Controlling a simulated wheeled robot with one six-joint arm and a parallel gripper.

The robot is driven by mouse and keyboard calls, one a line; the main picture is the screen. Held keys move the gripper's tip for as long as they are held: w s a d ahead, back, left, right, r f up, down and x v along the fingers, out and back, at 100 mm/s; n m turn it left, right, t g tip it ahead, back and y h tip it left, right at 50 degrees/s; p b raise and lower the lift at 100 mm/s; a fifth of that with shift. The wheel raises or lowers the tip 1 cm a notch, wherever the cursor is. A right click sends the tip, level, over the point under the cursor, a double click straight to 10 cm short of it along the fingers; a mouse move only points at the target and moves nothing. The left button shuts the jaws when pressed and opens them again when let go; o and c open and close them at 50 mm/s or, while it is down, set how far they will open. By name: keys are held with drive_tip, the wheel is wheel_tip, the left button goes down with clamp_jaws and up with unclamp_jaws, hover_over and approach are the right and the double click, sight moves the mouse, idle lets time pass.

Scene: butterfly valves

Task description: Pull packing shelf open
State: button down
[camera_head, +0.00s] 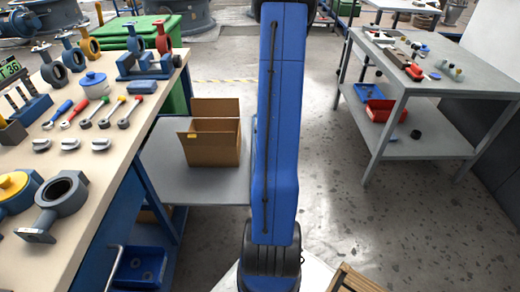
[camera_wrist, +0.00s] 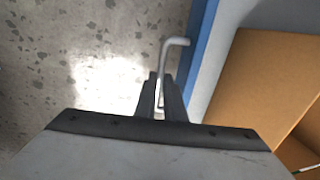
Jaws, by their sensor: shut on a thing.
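The packing shelf (camera_head: 213,184) is a grey panel extending out from the right side of the workbench, with an open cardboard box (camera_head: 214,148) on it. In the head view my blue arm hides its right edge, its handle and my gripper. In the wrist view the shelf's blue front edge (camera_wrist: 200,50) runs beside a light grey bent bar handle (camera_wrist: 176,42). My gripper (camera_wrist: 160,82) is shut on this handle, with its dark fingers on either side of the bar. The cardboard box (camera_wrist: 262,75) also shows at the right of the wrist view.
The workbench (camera_head: 118,150) at left carries valves and tools. A blue bin (camera_head: 139,267) sits low beside it, near another grey handle (camera_head: 115,268). A grey table (camera_head: 425,78) stands at right. Bare speckled floor (camera_head: 345,225) lies between my arm and that table.

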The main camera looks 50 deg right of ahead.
drive_tip(key=c, duration=1.8)
unclamp_jaws()
drive_tip(key=shift+c, duration=0.2)
wheel_tip(320, 180, up, 17)
drive_tip(key=s+d, duration=0.2)
drive_tip(key=shift+s, duration=0.25)
